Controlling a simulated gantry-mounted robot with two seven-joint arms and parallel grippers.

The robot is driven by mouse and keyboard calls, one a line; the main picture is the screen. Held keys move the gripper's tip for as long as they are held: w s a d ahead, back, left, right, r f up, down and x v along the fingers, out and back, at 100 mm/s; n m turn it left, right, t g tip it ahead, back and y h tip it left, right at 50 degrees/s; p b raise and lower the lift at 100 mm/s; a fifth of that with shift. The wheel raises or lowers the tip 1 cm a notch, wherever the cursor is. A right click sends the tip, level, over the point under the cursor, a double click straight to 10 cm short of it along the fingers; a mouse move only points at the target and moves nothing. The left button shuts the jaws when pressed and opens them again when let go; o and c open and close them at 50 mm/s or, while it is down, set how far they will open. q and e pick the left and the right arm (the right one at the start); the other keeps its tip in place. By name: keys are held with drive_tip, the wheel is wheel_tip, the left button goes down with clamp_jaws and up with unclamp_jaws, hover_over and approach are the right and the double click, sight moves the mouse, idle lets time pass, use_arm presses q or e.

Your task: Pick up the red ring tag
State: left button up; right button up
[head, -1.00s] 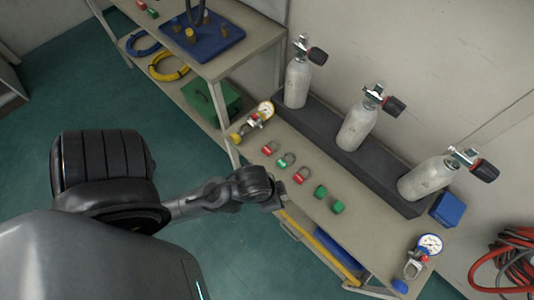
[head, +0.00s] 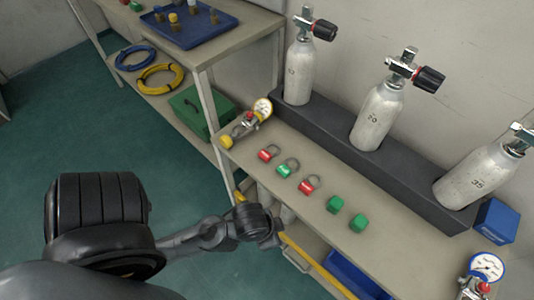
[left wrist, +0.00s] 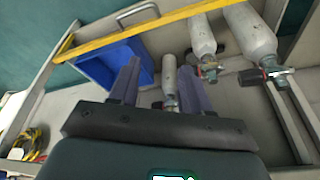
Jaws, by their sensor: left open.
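Two red ring tags, each a red block with a grey ring, lie on the bench top (head: 395,248). One red ring tag (head: 267,154) is at the left of the row and the other red ring tag (head: 307,187) is in the middle. A green ring tag (head: 285,170) lies between them. My left gripper (head: 275,240) is at the bench's front edge, below the row in the picture and apart from the tags. In the left wrist view my left gripper (left wrist: 159,65) is open, with nothing between its fingers and no tag visible. My right gripper is not in view.
Two green blocks (head: 335,204) (head: 359,222) lie right of the tags. A gauge (head: 262,109) stands at the bench's left end. Grey cylinders (head: 376,118) stand in a dark rack behind. A yellow rail (left wrist: 135,31) and blue bin (left wrist: 112,64) are below the top.

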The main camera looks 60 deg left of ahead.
use_arm(q)
drive_tip(key=shift+o, duration=0.3)
drive_tip(key=shift+d, duration=0.15)
drive_tip(key=o, duration=0.4)
